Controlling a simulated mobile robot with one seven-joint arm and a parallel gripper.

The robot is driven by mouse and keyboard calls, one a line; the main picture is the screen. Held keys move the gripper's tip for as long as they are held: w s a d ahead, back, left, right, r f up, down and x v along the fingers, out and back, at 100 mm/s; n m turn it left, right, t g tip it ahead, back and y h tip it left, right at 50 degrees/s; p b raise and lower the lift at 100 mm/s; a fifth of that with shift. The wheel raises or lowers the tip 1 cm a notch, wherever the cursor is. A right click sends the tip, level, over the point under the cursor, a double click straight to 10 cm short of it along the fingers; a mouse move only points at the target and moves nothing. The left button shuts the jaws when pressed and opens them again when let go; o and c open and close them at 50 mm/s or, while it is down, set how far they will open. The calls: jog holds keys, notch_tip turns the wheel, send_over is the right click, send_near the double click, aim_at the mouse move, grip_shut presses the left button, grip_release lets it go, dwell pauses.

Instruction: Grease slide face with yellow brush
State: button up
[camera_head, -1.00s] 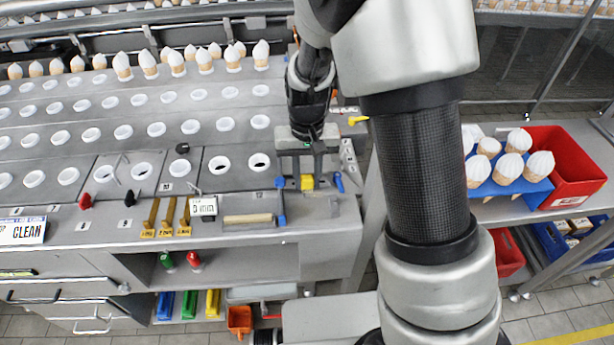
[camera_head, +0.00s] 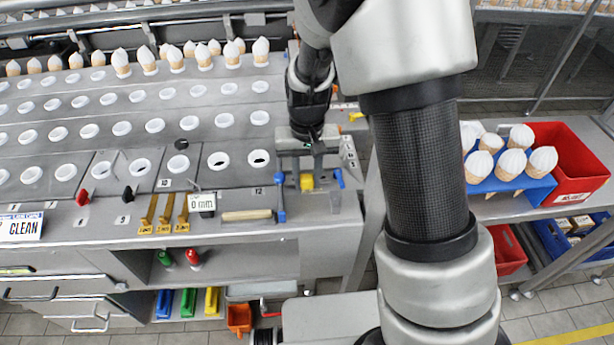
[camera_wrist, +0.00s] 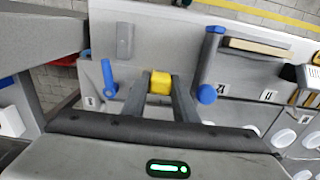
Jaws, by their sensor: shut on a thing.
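My gripper (camera_head: 306,176) is low over the right end of the steel machine deck, between two blue-knobbed levers. It is shut on a small yellow block (camera_head: 306,182). The wrist view shows the block (camera_wrist: 160,83) between my fingertips; whether it is part of the yellow brush I cannot tell. One blue lever (camera_wrist: 108,75) stands to its left and a larger one (camera_wrist: 207,80) to its right. A separate yellow item (camera_head: 212,300) lies on the lower shelf beside a green and a blue one. I cannot make out the slide face for certain.
A wooden-handled tool (camera_head: 247,215) and several yellow tags (camera_head: 165,222) lie along the front edge, left of my gripper. Rows of white cups (camera_head: 218,160) fill the deck. A red bin (camera_head: 570,165) and a blue cone holder (camera_head: 510,183) are on the right.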

jog(key=shift+f, duration=0.15)
jog(key=shift+d+b, duration=0.55)
jog(key=shift+d, duration=2.95)
jog(key=shift+a+p, duration=0.35)
jog(key=shift+a, duration=3.2)
jog(key=shift+r+p, duration=2.15)
jog(key=shift+r, duration=0.8)
